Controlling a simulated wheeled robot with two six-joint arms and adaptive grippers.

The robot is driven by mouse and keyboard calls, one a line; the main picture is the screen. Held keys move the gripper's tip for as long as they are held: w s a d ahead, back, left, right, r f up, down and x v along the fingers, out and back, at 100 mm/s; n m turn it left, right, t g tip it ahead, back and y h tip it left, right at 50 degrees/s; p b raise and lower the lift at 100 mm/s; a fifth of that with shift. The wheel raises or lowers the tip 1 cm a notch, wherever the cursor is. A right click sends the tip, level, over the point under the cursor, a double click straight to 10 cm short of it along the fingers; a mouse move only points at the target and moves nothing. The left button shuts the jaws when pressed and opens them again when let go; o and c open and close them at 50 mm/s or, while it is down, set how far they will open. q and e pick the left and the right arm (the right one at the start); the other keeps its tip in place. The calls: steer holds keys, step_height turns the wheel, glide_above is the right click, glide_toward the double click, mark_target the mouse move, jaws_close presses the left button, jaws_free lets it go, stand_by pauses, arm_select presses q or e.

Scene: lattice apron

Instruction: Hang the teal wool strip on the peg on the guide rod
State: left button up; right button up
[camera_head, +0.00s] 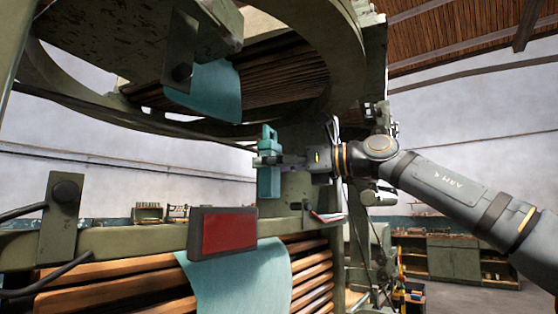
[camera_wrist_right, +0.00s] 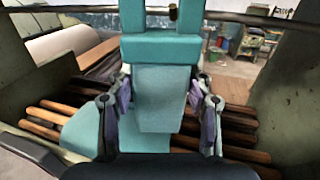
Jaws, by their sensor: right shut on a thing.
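The teal wool strip (camera_head: 268,180) is upright in my right gripper (camera_head: 262,162), with a slotted opening at its upper end. In the right wrist view the strip (camera_wrist_right: 162,95) stands between the two fingers of my right gripper (camera_wrist_right: 160,112). The guide rod (camera_wrist_right: 262,20) crosses the top of the right wrist view, and it shows in the head view (camera_head: 205,138) as a thin dark bar. A small brassy peg (camera_wrist_right: 173,12) shows within the strip's opening; I cannot tell whether it passes through or is beyond it. My left gripper is out of view.
The green ring frame (camera_head: 345,60) arches close above my right arm.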

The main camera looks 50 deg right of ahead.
steer(key=shift+w, duration=0.2)
steer(key=shift+w+d+r, duration=0.1)
steer(key=shift+w, duration=0.05)
steer(key=shift+w+p, duration=0.6)
arm_select(q)
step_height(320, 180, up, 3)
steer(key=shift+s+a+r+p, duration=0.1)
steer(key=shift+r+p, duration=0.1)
steer(key=shift+p, duration=0.7)
arm_select(e)
steer(key=w, duration=0.1)
steer(key=w+f, duration=0.1)
steer(key=w, duration=0.1)
steer(key=shift+w+a+f, duration=0.25)
steer(key=shift+w+f, duration=0.05)
steer(key=o, duration=1.1)
